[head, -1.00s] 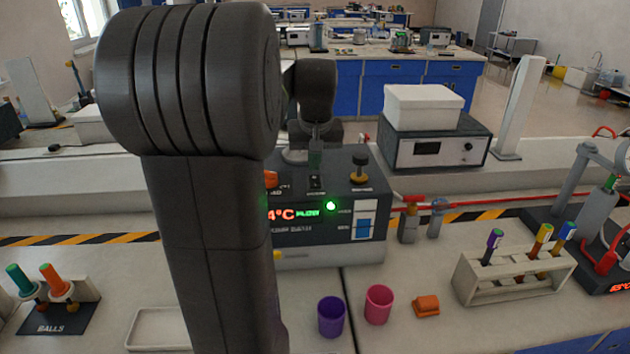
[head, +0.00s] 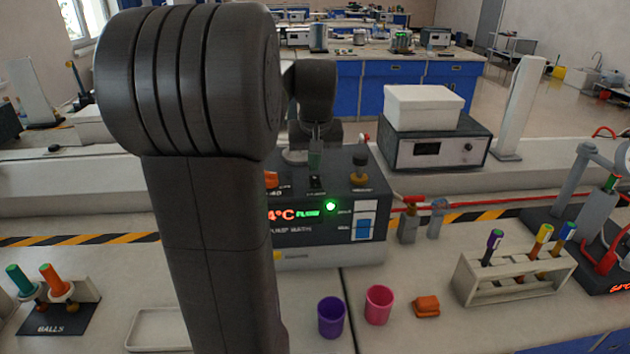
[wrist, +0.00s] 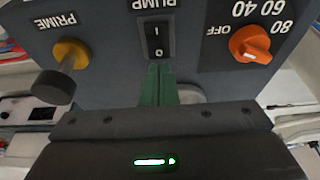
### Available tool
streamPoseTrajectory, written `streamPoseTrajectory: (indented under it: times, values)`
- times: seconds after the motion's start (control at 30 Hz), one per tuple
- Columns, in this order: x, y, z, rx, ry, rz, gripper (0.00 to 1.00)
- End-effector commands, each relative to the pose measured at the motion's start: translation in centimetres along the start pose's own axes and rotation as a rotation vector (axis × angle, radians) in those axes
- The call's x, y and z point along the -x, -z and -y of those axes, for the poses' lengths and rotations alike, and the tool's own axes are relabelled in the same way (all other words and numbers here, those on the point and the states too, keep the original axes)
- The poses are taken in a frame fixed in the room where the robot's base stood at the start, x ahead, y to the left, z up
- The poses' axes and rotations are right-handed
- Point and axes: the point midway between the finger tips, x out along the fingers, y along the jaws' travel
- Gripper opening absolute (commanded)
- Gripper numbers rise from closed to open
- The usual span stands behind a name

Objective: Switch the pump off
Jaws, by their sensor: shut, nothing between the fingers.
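The pump bath (head: 340,240) is a dark box with a red temperature display and a lit green lamp (head: 330,206) on its front. Its pump switch (wrist: 158,40) is a black rocker marked I and O, under the upside-down word PUMP in the wrist view. In the head view the switch (head: 316,183) shows small on the box top. My gripper (wrist: 160,72) is shut and empty, its green fingertips close to the O end of the rocker. In the head view my gripper (head: 315,158) is just above and behind the switch. I cannot tell whether the tips touch it.
An orange dial (wrist: 258,45) and a yellow-and-black PRIME knob (wrist: 68,58) flank the switch. Purple (head: 331,317) and pink (head: 379,304) cups, an orange block (head: 426,306) and a tube rack (head: 515,290) stand in front and right.

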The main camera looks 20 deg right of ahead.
Motion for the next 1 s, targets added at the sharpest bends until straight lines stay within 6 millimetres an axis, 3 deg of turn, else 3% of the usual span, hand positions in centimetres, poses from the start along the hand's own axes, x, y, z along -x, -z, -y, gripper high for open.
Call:
streamPoseTrajectory:
  times: [1.0]
  values:
    - [-0.68,-0.22,0.0,0.0,0.0,0.0,0.0]
